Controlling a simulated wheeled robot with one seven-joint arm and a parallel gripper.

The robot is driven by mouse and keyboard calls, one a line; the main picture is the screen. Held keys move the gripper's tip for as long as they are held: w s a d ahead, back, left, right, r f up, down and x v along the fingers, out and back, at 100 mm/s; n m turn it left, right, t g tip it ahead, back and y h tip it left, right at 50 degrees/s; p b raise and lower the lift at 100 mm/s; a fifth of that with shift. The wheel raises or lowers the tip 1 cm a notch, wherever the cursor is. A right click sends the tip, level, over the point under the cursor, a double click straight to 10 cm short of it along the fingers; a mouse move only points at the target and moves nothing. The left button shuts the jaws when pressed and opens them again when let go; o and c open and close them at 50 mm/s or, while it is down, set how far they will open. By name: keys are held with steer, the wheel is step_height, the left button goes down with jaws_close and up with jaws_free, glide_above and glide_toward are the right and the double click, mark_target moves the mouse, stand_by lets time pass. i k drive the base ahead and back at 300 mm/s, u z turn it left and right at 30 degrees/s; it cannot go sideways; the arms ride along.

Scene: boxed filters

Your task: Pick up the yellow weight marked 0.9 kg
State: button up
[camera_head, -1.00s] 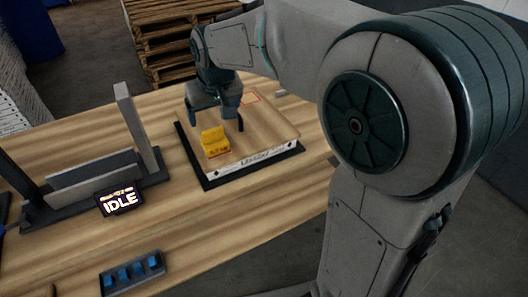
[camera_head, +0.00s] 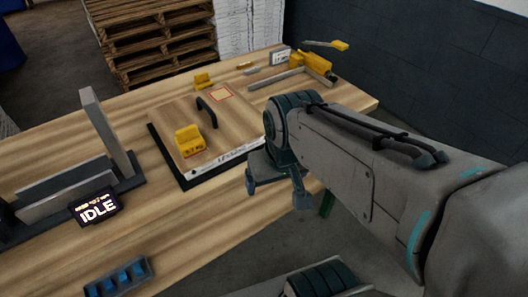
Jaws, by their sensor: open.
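A yellow weight (camera_head: 189,140) stands on the flat wood-topped box (camera_head: 228,134); its small marking looks like 0.7 kg, though it is hard to read. A second yellow weight (camera_head: 204,81) stands on the table behind the box, its marking too small to read. I cannot tell which, if either, is marked 0.9 kg. My gripper (camera_head: 278,196) is open and empty, fingers pointing down, off the box's front right corner and to the right of both weights.
The box lies on a black base (camera_head: 182,180) and has a dark arched handle (camera_head: 207,112). A yellow tool (camera_head: 312,66) and grey bars lie at the back right. A grey stand (camera_head: 108,135) with an IDLE display (camera_head: 96,206) is at left. A blue-slotted block (camera_head: 118,277) lies in front.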

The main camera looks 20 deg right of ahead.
mark_target(202, 81)
steer(key=z, duration=0.1)
steer(key=k, duration=0.4)
steer(key=u, duration=0.95)
steer(key=i, duration=0.5)
steer(key=z, duration=0.75)
steer(key=i, duration=0.9)
steer(key=z, duration=0.15)
